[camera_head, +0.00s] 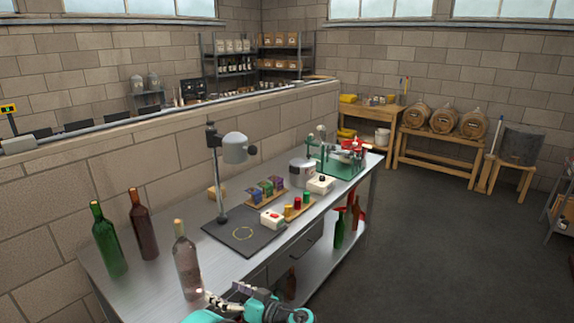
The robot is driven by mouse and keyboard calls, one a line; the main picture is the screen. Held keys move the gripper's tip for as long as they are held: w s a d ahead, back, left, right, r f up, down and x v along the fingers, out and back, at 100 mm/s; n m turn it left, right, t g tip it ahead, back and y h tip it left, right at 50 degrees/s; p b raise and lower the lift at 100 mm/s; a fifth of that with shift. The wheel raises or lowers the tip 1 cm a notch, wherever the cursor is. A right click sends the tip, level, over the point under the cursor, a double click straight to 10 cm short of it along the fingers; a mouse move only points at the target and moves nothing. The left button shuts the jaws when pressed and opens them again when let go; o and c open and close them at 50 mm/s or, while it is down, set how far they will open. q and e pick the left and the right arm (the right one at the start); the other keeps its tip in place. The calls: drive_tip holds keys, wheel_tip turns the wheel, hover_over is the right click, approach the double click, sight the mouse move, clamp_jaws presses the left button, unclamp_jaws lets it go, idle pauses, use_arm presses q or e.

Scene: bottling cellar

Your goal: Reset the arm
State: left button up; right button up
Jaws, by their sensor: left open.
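My left gripper (222,302), with its teal arm, shows at the bottom centre, at the front edge of the metal table (155,278). It is open, and nothing shows between its fingers. A clear bottle (187,262) stands upright on the table just beyond the gripper; I cannot tell whether they touch. A green bottle (108,242) and a dark brown bottle (143,226) stand farther left. My right gripper is not in view.
A stand with a grey head (236,148) rises from a black mat (243,236). Beyond are a white box with a red button (272,218), small coloured boxes (266,190) and a green machine (338,162). A block wall borders the table's left side. The floor (440,240) at right is clear.

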use_arm(q)
drive_tip(key=s+a+r+m+g+h, duration=0.2)
drive_tip(key=s+a+m+h, duration=0.2)
drive_tip(key=s+a+h, duration=0.45)
drive_tip(key=s+d+m+h, duration=0.1)
drive_tip(key=s+d, duration=0.3)
drive_tip(key=s, duration=0.4)
drive_tip(key=s+d+m+h, duration=0.1)
drive_tip(key=s+d+h, duration=0.2)
drive_tip(key=s, duration=0.4)
drive_tip(key=shift+s+d+f+m+t+h, duration=0.35)
drive_tip(key=shift+s+f+m+h, duration=0.1)
drive_tip(key=shift+h, duration=0.4)
